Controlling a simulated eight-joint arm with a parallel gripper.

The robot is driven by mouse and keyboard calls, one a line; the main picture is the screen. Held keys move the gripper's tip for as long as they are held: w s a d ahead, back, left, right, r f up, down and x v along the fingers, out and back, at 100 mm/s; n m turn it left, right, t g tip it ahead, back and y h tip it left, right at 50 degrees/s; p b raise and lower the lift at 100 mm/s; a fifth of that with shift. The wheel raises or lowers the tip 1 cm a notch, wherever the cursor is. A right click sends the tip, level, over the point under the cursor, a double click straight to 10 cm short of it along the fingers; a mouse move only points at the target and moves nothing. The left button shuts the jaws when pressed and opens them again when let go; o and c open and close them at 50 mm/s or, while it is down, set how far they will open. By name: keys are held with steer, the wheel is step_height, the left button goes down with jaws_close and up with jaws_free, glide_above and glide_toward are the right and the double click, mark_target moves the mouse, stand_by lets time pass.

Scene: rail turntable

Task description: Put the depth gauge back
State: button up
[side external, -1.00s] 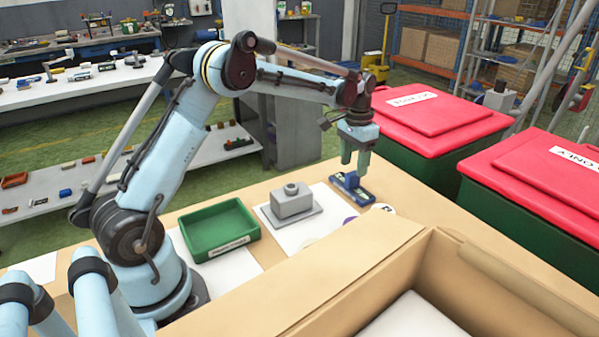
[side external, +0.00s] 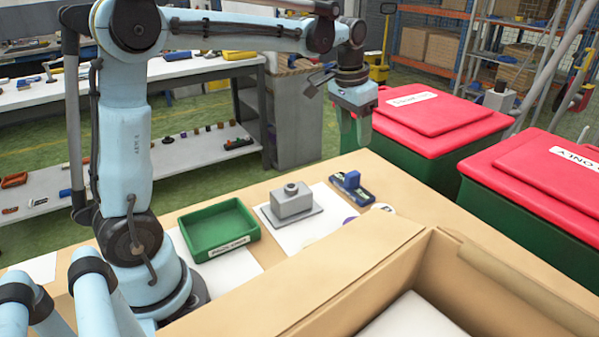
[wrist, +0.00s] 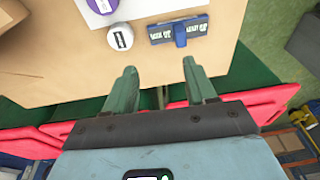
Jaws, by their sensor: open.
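A blue piece (side external: 351,183) stands across a dark blue base with pale lettered labels (side external: 364,197), near the far edge of the bench. It also shows in the wrist view (wrist: 180,34). I cannot tell for sure whether it is the depth gauge. My gripper (side external: 355,138) is open and empty, raised above and apart from it. In the wrist view my gripper's fingers (wrist: 159,68) are spread with nothing between them, and the blue piece lies beyond the right fingertip. A green tray (side external: 204,246) with a small front label, too small to read, sits on the bench to the left.
A grey block (side external: 291,203) stands on a white sheet (side external: 328,205) between tray and blue piece. A white disc (wrist: 120,37) and a purple disc (wrist: 102,4) lie beside the blue piece. A large open box (side external: 300,290) fills the front. Red-lidded bins (side external: 432,120) stand behind the bench.

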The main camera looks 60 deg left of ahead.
steer(key=s+d+f+t, duration=0.2)
steer(key=s+d, duration=0.1)
steer(key=s, duration=0.5)
steer(key=s+d+f+t, duration=0.2)
steer(key=s+d+t, duration=0.1)
steer(key=s, duration=0.4)
steer(key=shift+s+d+f, duration=0.4)
steer(key=shift+d, duration=0.2)
